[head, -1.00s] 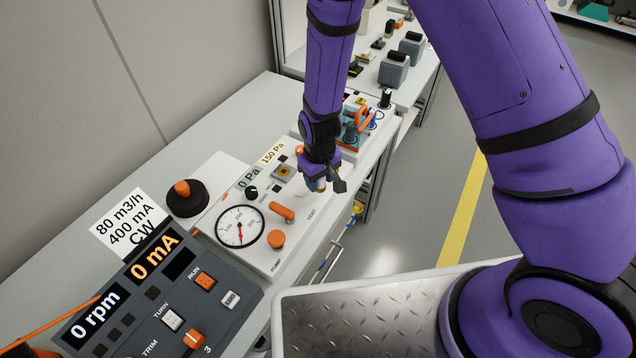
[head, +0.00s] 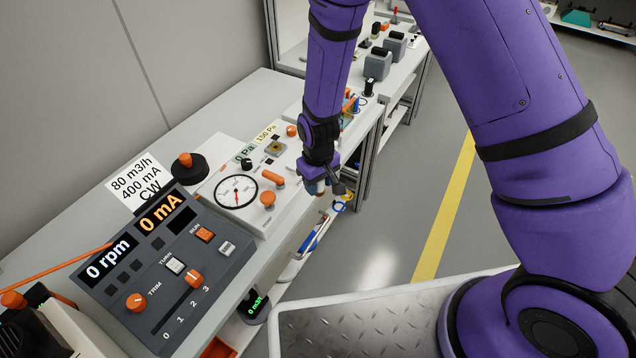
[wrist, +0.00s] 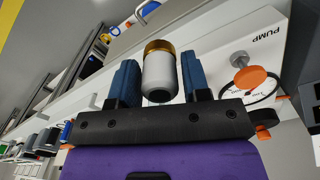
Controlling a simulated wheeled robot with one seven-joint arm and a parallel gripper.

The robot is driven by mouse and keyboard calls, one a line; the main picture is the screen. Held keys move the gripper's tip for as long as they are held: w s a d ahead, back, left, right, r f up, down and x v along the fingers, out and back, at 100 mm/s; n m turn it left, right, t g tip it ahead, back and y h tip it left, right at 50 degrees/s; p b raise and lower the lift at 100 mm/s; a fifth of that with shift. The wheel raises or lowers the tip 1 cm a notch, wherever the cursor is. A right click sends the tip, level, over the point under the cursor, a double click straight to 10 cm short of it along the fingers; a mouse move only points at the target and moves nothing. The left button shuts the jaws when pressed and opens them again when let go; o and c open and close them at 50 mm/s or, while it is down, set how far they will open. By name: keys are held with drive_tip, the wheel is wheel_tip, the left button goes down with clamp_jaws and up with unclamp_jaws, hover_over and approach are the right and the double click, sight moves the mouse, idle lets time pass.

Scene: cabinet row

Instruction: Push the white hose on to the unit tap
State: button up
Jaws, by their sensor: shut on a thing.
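My gripper (head: 318,184) hangs just off the front edge of the white unit, close beside its right part. In the wrist view its two blue fingers (wrist: 160,82) are shut on a short white cylinder with a brass-coloured collar, which I take to be the end of the white hose (wrist: 158,75). No length of hose shows behind it. The white unit (head: 222,212) has a round gauge, an orange lever (head: 274,179) and an orange knob (head: 267,199); its side shows in the wrist view with the word PUMP (wrist: 267,38). I cannot make out the unit tap.
A grey control box (head: 165,275) with readouts stands left of the unit on the bench (head: 205,118). A black round base with an orange knob (head: 186,170) stands behind. A lower shelf holds blue and white items (head: 314,236). Floor to the right is free.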

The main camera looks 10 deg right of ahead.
idle(0.3)
drive_tip(key=w+d+f+m, duration=0.1)
drive_tip(key=d+f, duration=0.1)
drive_tip(key=d, duration=0.2)
drive_tip(key=w+d+f+m, duration=0.1)
drive_tip(key=w+d+f, duration=0.1)
drive_tip(key=d, duration=0.2)
drive_tip(key=w+d+f+m, duration=0.1)
drive_tip(key=w+d+f, duration=0.1)
drive_tip(key=d, duration=0.2)
drive_tip(key=shift+d+f, duration=0.35)
drive_tip(key=shift+f, duration=0.05)
drive_tip(key=d+f+m, duration=0.1)
drive_tip(key=d, duration=0.2)
drive_tip(key=d+f+m, duration=0.1)
drive_tip(key=d+f, duration=0.1)
drive_tip(key=d, duration=0.1)
drive_tip(key=w+d+f, duration=0.1)
drive_tip(key=d+f, duration=0.1)
drive_tip(key=d, duration=0.2)
drive_tip(key=shift+f+m, duration=0.15)
drive_tip(key=shift+m, duration=0.25)
